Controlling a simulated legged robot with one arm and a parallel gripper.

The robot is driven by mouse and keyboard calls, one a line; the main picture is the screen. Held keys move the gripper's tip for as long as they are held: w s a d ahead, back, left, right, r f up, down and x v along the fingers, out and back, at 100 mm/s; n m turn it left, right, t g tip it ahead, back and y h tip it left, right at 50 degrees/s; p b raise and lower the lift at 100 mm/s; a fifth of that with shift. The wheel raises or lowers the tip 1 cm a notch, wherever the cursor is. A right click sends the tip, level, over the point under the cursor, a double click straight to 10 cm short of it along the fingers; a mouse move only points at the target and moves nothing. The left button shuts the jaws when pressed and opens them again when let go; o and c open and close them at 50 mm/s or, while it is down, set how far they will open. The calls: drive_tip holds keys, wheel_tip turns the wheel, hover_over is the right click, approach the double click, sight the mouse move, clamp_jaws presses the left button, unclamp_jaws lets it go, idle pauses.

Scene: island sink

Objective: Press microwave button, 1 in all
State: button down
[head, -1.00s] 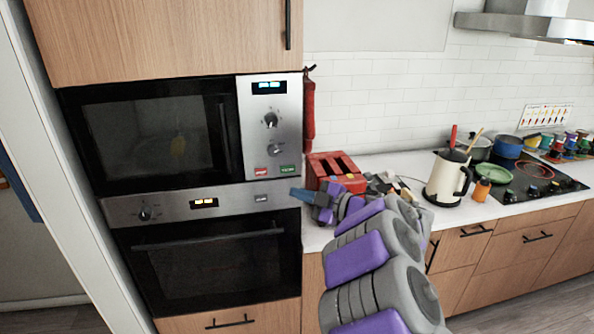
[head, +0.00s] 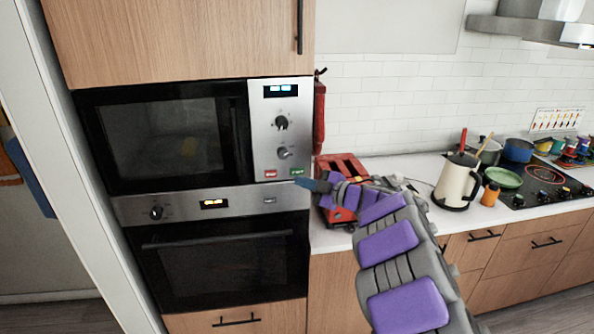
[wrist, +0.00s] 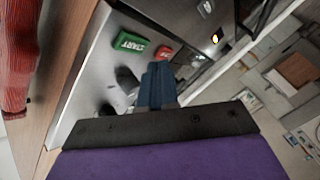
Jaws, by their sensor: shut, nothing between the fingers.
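The microwave (head: 168,140) is built into the cabinet at the left in the head view, with its door shut. Its steel control panel (head: 280,128) has a lit display, two dark knobs, a red button (head: 270,173) and a green button (head: 297,171). In the wrist view the green button (wrist: 129,41) reads START, and the red button (wrist: 165,52) is beside it. My gripper (head: 298,182) is shut and empty, its blue fingertips just below the green button in the head view. In the wrist view the fingers (wrist: 158,78) point toward the panel near both buttons. I cannot tell whether they touch it.
An oven (head: 222,262) sits under the microwave. A red toaster (head: 341,165) stands on the counter behind my arm. A cream kettle (head: 456,182), pots and a hob (head: 545,180) are further right. A red item (head: 319,115) hangs beside the panel.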

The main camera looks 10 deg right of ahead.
drive_tip(key=shift+w+p, duration=0.45)
drive_tip(key=shift+w, duration=0.4)
idle(1.3)
